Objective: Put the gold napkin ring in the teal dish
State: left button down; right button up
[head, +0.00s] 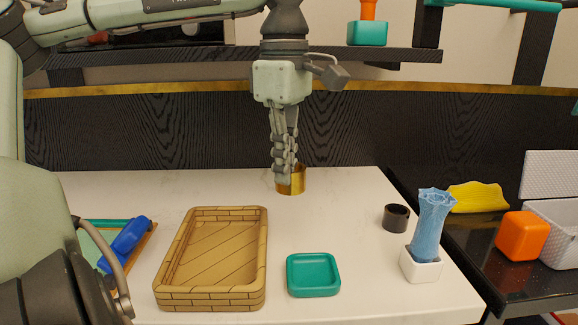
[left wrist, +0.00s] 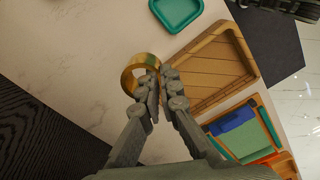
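The gold napkin ring (head: 297,182) is at the back middle of the white table; it also shows in the left wrist view (left wrist: 130,78). My left gripper (head: 284,172) points down at it. Its fingers are close together, with the ring's near wall between the tips in the left wrist view (left wrist: 160,78). Whether the ring touches the table is hard to tell. The square teal dish (head: 313,275) is empty and lies at the front middle, apart from the ring; the left wrist view shows it at the top (left wrist: 177,12).
A wooden tray (head: 260,255) stands left of the dish. A dark ring (head: 396,218) and a blue vase in a white pot (head: 421,265) stand to the right. A blue item (head: 126,243) lies at far left. The table between ring and dish is clear.

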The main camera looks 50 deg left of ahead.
pick_arm(q)
jog(key=shift+s, duration=0.1)
pick_arm(e)
jog(key=shift+w, duration=0.25)
pick_arm(q)
jog(key=s+d+m+b, duration=0.3)
jog(key=s+m, duration=1.1)
jog(key=w+d+f, duration=0.1)
jog(key=w+f, duration=0.1)
jog(key=w, duration=0.1)
jog(key=w+d+f+p, duration=0.1)
jog(key=w+f, duration=0.1)
jog(key=w, duration=0.2)
jog(key=w+d+f, duration=0.1)
jog(key=w+f, duration=0.1)
jog(key=w, duration=0.2)
jog(key=shift+d, duration=0.2)
notch_tip(320, 180, down, 4)
jog(key=shift+r, duration=0.1)
pick_arm(e)
jog(key=v, duration=0.4)
jog(key=shift+s+d+r, duration=0.2)
jog(key=shift+s+d, duration=0.05)
jog(key=shift+d, duration=0.05)
jog(key=shift+w, duration=0.1)
